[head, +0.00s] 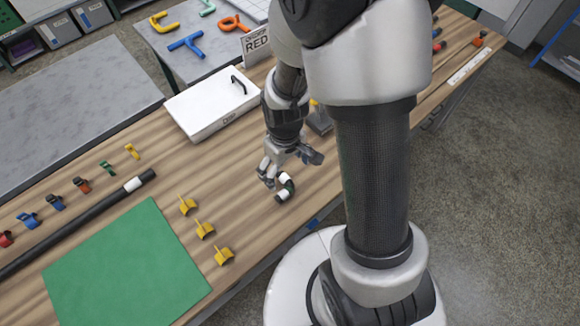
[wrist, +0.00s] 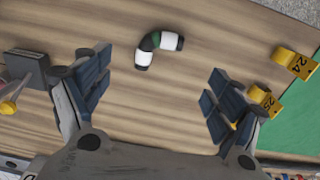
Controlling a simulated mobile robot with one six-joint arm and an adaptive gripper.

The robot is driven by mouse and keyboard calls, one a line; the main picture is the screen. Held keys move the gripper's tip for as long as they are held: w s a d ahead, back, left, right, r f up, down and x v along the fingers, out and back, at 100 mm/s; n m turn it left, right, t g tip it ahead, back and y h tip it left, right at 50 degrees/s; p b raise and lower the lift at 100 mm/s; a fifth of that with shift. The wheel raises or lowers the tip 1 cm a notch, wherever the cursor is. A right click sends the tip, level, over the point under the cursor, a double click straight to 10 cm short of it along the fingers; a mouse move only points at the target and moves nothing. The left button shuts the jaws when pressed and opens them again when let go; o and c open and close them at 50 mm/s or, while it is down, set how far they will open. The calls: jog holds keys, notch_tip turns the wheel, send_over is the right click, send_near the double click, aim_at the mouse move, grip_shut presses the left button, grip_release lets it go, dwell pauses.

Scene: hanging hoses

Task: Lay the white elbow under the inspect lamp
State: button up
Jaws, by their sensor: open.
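The white elbow (head: 284,195) lies on the wooden table just beyond my gripper's fingers. It is a short bent hose piece with white bands, dark ends and a dark green bend. In the wrist view the elbow (wrist: 144,57) lies ahead of the fingertips, apart from both. My gripper (head: 286,168) is open and empty, above the table; its two fingers are spread wide in the wrist view (wrist: 160,78). I cannot make out an inspect lamp for certain. A grey block with a yellow part (head: 320,118) stands partly hidden behind my arm.
A white box (head: 205,108) with a black handle stands behind to the left. Yellow numbered clips (head: 205,229) stand between the elbow and a green mat (head: 125,265). A long black hose (head: 75,225) and coloured clips lie further left. Bare table lies around the elbow.

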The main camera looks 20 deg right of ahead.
jog(key=s+r+m+t, duration=0.2)
jog(key=s+r, duration=0.1)
jog(key=r, duration=1.4)
jog(key=s+a+r+m+t, duration=0.1)
jog(key=s+r+t, duration=0.1)
jog(key=s+r, duration=0.6)
jog(key=shift+s+r+m, duration=0.2)
jog(key=shift+s+m, duration=0.1)
jog(key=shift+s, duration=0.6)
jog(key=shift+c, duration=0.2)
